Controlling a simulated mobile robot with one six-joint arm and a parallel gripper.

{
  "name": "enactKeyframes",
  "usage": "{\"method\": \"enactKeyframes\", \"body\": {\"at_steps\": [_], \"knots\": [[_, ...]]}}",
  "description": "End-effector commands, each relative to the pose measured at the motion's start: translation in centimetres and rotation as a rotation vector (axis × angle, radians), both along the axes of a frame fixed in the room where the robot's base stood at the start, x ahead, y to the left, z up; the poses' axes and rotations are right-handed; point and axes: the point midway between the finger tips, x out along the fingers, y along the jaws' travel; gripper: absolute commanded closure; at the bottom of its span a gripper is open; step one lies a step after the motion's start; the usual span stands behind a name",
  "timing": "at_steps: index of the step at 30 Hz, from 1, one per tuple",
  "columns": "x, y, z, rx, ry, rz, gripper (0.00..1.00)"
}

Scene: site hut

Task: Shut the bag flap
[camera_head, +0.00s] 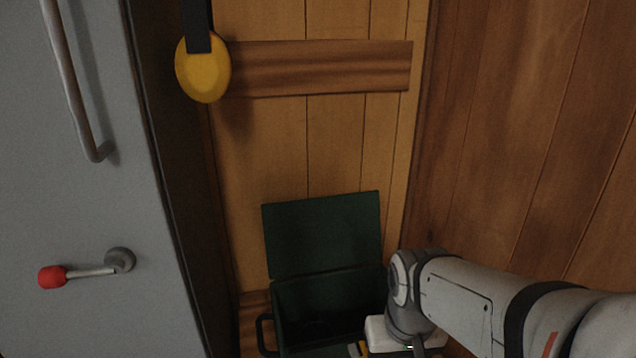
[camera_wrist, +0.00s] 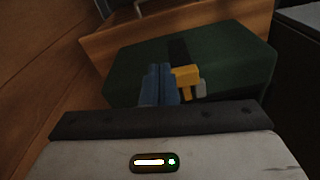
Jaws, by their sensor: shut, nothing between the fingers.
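The dark green bag (camera_head: 330,296) stands low against the plank wall in the head view. Its flap (camera_head: 323,235) is open, raised upright at the back, and the inside looks dark. A dark handle loop (camera_head: 265,335) shows on its left side. In the wrist view a green face of the bag (camera_wrist: 235,62) with a black strip lies beyond my gripper (camera_wrist: 160,70). The blue fingers are shut together and empty. A small yellow and grey piece (camera_wrist: 187,77) shows just right of the fingers; I cannot tell whether they touch it. The fingertips are not clear in the head view.
A grey cabinet door (camera_head: 90,190) with a long handle and a red-knobbed lever (camera_head: 52,277) stands at the left. A yellow disc (camera_head: 203,70) hangs on a dark strap by a wooden rail (camera_head: 320,68). A wood wall (camera_head: 530,130) closes off the right side.

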Motion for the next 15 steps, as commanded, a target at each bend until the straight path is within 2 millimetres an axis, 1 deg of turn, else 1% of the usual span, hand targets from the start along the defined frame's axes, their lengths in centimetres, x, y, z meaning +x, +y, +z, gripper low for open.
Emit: {"method": "enactKeyframes", "body": {"at_steps": [2,5,7,8,9,11,12,14,15], "knots": [[0.3,0.0,0.4,0.0,0.001,0.001,1.0],[1.5,0.1,2.0,-0.001,0.004,0.007,1.0],[3.1,1.5,3.9,0.0,0.007,0.003,1.0],[4.0,1.9,4.9,0.0,0.009,0.005,1.0],[5.2,2.0,6.2,-0.001,0.012,0.012,1.0],[7.4,2.2,8.3,-0.002,0.017,0.024,1.0],[8.9,2.3,9.6,-0.002,0.02,0.032,1.0],[11.2,2.4,11.3,-0.003,0.024,0.042,1.0],[12.7,2.5,12.4,-0.003,0.027,0.05,1.0]]}}
